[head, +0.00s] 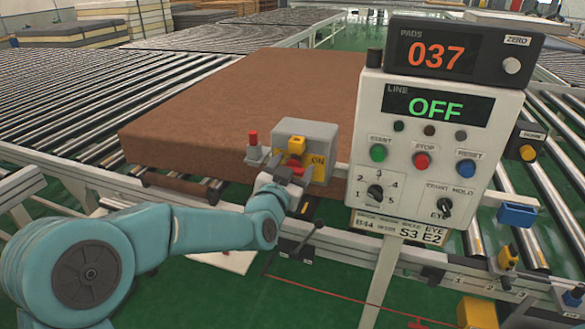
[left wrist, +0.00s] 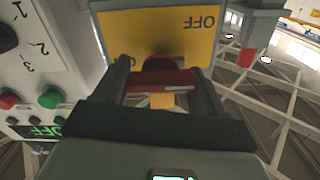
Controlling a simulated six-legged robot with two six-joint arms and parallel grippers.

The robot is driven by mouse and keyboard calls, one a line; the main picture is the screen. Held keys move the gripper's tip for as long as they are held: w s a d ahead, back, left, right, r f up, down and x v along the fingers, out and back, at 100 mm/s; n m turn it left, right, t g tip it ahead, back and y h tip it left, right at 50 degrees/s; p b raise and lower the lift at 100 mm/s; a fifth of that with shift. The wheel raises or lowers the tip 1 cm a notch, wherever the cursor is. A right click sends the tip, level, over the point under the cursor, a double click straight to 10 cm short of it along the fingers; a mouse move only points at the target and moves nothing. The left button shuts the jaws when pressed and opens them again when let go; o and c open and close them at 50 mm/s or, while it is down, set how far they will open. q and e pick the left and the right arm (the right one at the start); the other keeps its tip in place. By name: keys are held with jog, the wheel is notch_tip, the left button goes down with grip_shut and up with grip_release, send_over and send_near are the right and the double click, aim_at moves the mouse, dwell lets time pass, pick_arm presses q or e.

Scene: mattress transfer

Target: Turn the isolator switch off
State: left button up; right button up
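The isolator switch is a grey box (head: 318,132) with a yellow plate and a red handle (head: 296,161), beside the brown mattress. "ON" shows on the plate's right side in the head view. In the left wrist view the yellow plate (left wrist: 187,30) carries "OFF", upside down, and the red handle (left wrist: 160,80) lies across between my fingers. My left gripper (head: 284,174) is at the front of the switch; in the left wrist view its fingers (left wrist: 160,88) stand on both sides of the handle. Whether they press on it is unclear. My right gripper is out of view.
A control panel (head: 433,205) stands close on the right, its line display reading OFF and the pads display (head: 440,53) reading 037. The mattress (head: 230,100) lies on the roller conveyor behind the switch. A red-topped post (head: 253,140) is just left of the switch box.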

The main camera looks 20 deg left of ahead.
pick_arm(q)
jog(key=shift+f+n+b, duration=0.3)
jog(key=shift+n+b, duration=0.7)
jog(key=shift+b, duration=0.85)
jog(key=shift+r+n+b, duration=0.25)
jog(key=shift+n+b, duration=0.1)
jog(key=shift+n, duration=0.15)
jog(key=shift+c, duration=0.3)
jog(key=shift+a+r, duration=0.1)
jog(key=shift+r, duration=0.05)
jog(key=o, duration=1.1)
jog(key=shift+r, duration=0.1)
jog(key=shift+c, duration=0.2)
jog(key=shift+s, duration=0.1)
jog(key=shift+s, duration=0.2)
jog(key=s+b, duration=0.2)
jog(key=s, duration=1.4)
jog(key=shift+a, duration=0.2)
